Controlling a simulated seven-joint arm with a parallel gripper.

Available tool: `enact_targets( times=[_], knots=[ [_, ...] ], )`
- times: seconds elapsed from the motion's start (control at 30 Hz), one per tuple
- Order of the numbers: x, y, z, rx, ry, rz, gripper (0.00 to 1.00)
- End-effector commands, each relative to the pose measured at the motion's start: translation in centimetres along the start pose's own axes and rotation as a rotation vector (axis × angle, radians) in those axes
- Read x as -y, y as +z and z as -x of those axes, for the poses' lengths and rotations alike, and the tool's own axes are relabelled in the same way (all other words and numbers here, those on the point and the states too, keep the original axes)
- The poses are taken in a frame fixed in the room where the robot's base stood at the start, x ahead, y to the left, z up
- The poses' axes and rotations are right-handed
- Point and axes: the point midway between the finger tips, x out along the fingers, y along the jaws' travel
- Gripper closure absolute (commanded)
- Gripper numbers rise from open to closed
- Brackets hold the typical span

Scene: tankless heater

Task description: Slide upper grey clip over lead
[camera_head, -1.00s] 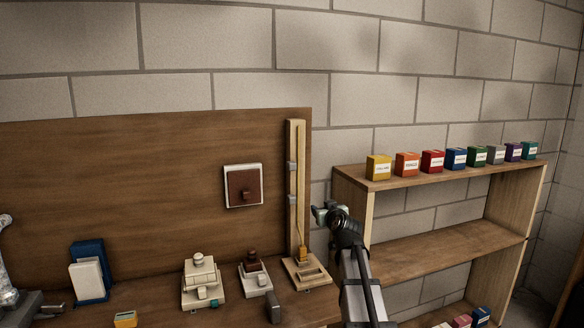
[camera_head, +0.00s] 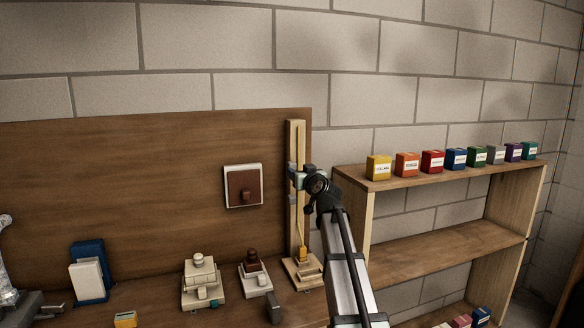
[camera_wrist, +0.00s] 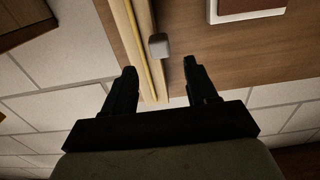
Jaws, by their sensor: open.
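The upper grey clip (camera_head: 291,168) sits at the left side of the upright wooden strip, just left of my gripper (camera_head: 299,180). In the wrist view the grey clip in sight (camera_wrist: 159,45) lies beyond and between my open fingers (camera_wrist: 158,80), apart from them. The yellow lead (camera_wrist: 133,35) runs along the strip (camera_wrist: 146,60), with the clip beside it, not over it. My gripper is empty and hides part of the strip and lead.
A brown board (camera_head: 130,180) backs the strip, with a white-framed brown plate (camera_head: 243,186) to its left. A wooden shelf (camera_head: 430,250) with several coloured boxes stands on the right. Several small fixtures (camera_head: 200,282) stand on the ledge below.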

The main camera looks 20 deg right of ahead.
Motion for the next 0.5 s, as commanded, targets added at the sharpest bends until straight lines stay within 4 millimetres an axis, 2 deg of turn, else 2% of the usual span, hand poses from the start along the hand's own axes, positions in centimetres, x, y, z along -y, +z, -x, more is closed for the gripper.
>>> enact_targets(
  times=[0.03, 0.3, 0.5],
  knots=[
    [-0.1, -0.1, -1.3, 0.0, -0.001, 0.0, 0.43],
    [-0.1, 0.0, -6.1, 0.001, 0.0, 0.0, 0.43],
    [-0.1, -0.1, -8.3, 0.0, 0.001, 0.0, 0.43]
  ],
)
